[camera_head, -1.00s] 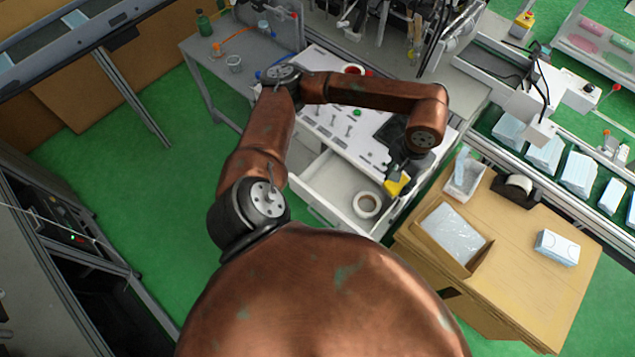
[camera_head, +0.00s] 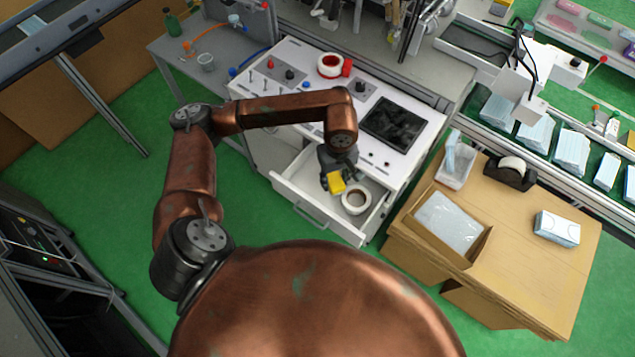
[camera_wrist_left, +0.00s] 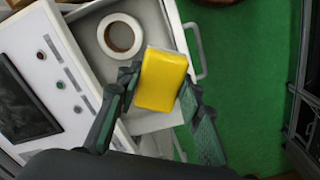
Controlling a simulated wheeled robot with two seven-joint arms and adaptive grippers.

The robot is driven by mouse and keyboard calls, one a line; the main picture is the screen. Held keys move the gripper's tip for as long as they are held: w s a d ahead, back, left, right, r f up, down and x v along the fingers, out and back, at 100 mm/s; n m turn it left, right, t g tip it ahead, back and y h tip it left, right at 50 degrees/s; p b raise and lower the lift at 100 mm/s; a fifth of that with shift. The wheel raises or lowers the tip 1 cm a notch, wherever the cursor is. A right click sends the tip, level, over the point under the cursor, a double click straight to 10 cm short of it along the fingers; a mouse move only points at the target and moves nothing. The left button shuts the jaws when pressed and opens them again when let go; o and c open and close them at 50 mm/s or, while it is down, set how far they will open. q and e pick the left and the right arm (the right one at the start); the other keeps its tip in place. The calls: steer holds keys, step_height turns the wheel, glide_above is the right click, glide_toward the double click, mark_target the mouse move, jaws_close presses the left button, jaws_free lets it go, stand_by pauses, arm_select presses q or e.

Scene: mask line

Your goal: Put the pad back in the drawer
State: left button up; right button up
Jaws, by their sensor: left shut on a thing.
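The pad is a yellow block (camera_head: 336,182) with a pale layer on one side; it also shows in the left wrist view (camera_wrist_left: 161,80). My left gripper (camera_head: 333,168) is shut on it, with one dark finger on each side in the left wrist view (camera_wrist_left: 158,92). The pad is held over the open white drawer (camera_head: 300,189), left of a white tape roll (camera_head: 356,200) that lies inside. In the left wrist view the drawer (camera_wrist_left: 148,122) is partly hidden behind the pad and fingers. I cannot tell the pad's height above the drawer floor. My right gripper is not in view.
The white control panel (camera_head: 420,147) with knobs and a dark screen is above the drawer. A cardboard table (camera_head: 510,240) with a box of masks and a tape dispenser stands to the right. Green floor (camera_head: 110,215) is clear to the left.

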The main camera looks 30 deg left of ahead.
arm_select(q)
step_height(320, 180, down, 8)
steer(key=r+n+b, duration=0.1)
steer(key=n+b, duration=0.2)
steer(key=n, duration=0.2)
steer(key=n+b, duration=0.2)
glide_above(317, 180)
steer(key=f, duration=1)
steer(key=shift+d+f, duration=0.25)
steer(key=shift+d, duration=0.1)
steer(key=shift+w+a+f+b, duration=0.1)
steer(key=shift+a+f+b, duration=0.15)
steer(key=shift+f, duration=0.75)
steer(key=shift+w+a+f+b, duration=0.1)
steer(key=shift+f+b, duration=0.1)
steer(key=shift+f, duration=0.8)
steer(key=shift+f, duration=0.2)
steer(key=o, duration=1.1)
